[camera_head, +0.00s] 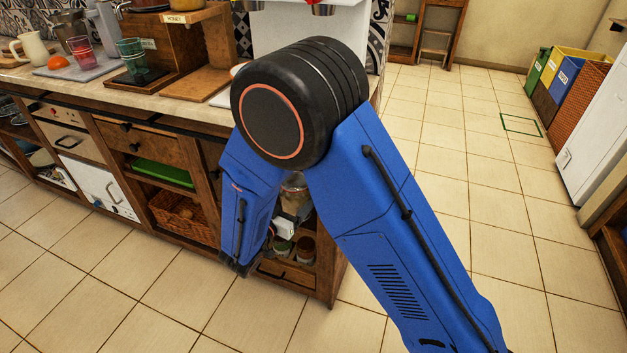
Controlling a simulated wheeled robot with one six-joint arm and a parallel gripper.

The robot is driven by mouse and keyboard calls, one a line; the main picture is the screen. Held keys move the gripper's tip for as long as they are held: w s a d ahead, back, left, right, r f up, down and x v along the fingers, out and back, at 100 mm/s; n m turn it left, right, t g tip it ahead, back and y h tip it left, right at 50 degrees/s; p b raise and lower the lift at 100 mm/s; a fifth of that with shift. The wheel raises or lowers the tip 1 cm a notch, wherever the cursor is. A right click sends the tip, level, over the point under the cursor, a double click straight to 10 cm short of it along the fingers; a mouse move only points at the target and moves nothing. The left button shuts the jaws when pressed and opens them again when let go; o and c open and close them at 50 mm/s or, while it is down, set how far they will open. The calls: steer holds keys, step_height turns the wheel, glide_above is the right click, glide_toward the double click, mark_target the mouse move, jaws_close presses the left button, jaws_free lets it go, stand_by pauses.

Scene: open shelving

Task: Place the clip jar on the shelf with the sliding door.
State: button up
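My blue arm fills the middle of the view and hides much of the counter's right end. My gripper (290,212) shows only in part behind the arm, at the open shelving under the counter. A glass jar-like thing (295,184) shows just above it, partly hidden; I cannot tell if it is the clip jar or if it is held. Two more jars, a left one (281,246) and a right one (305,249), stand on a lower shelf beneath the gripper. I cannot make out a sliding door on this shelving.
The wooden counter (215,113) carries cups, a pitcher (31,47) and an orange fruit (57,62). Below it are drawers, a wicker basket (182,213) and a green item (163,173). Coloured bins (563,78) stand at the right. The tiled floor (480,150) is clear.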

steer(key=shift+w+d+f, duration=0.6)
steer(key=shift+w+d, duration=0.3)
steer(key=shift+w, duration=0.75)
steer(key=shift+w+d+f, duration=0.55)
steer(key=shift+w+d, duration=0.4)
steer(key=shift+w, duration=0.7)
steer(key=shift+w+d+f, duration=0.6)
steer(key=shift+w+d, duration=0.3)
steer(key=shift+w, duration=0.75)
steer(key=o, duration=1.6)
steer(key=shift+f, duration=0.15)
steer(key=v, duration=1.2)
